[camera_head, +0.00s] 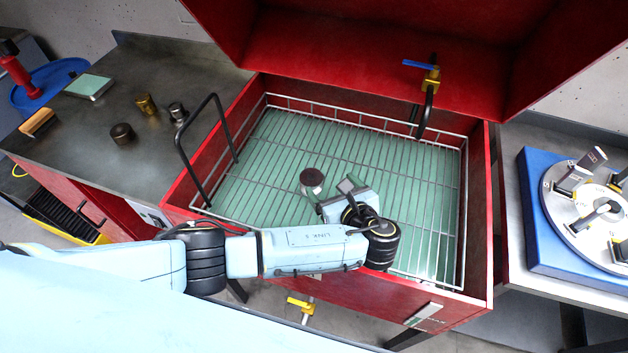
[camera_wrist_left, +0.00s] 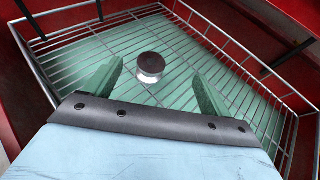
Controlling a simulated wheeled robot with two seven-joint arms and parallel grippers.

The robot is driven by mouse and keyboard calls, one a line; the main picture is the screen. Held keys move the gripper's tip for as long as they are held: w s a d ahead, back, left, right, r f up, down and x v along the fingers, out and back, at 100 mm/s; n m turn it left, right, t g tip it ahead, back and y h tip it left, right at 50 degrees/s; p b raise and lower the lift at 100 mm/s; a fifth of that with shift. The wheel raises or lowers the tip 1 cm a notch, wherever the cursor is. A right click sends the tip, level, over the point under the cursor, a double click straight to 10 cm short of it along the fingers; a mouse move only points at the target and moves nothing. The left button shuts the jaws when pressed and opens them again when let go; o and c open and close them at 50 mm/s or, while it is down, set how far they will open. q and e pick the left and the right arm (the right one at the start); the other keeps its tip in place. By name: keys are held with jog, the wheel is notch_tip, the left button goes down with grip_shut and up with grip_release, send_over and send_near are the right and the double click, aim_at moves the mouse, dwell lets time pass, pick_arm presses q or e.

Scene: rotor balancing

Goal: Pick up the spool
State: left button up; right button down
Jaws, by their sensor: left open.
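A short round piece with a dark brown top and a silvery side, which looks like the spool (camera_head: 312,178), stands upright on the wire rack inside the red tank. It also shows in the left wrist view (camera_wrist_left: 150,66), ahead of and between the green finger pads. My left gripper (camera_head: 335,195) is open and empty, low over the rack just to the near right of the spool. The fingers look apart from it. My right gripper is in neither view.
The wire basket (camera_head: 365,122) has a tall black handle (camera_head: 184,150) on its left. The red tank (camera_head: 480,215) walls it in, with a raised lid behind. A dark bench (camera_head: 75,135) at left holds small metal pieces. A blue-based disc fixture (camera_head: 545,235) stands right.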

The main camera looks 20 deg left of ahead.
aim_at(313, 181)
pick_arm(q)
notch_tip(313, 181, down, 5)
jog(key=b, duration=0.4)
jog(key=shift+s+r, duration=0.1)
jog(key=b+x, duration=0.1)
jog(key=x, duration=0.6)
jog(key=shift+s+a+b+x, duration=0.15)
jog(key=shift+b+x, duration=0.35)
jog(key=shift+x, duration=1.1)
jog(key=shift+s+a+b+x, duration=0.15)
jog(key=shift+b+x, duration=0.3)
jog(key=shift+x, duration=1.15)
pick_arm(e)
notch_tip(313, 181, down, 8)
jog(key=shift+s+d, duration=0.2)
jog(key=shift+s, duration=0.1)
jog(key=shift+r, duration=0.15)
pick_arm(q)
jog(key=c, duration=1.1)
jog(key=shift+c, duration=0.4)
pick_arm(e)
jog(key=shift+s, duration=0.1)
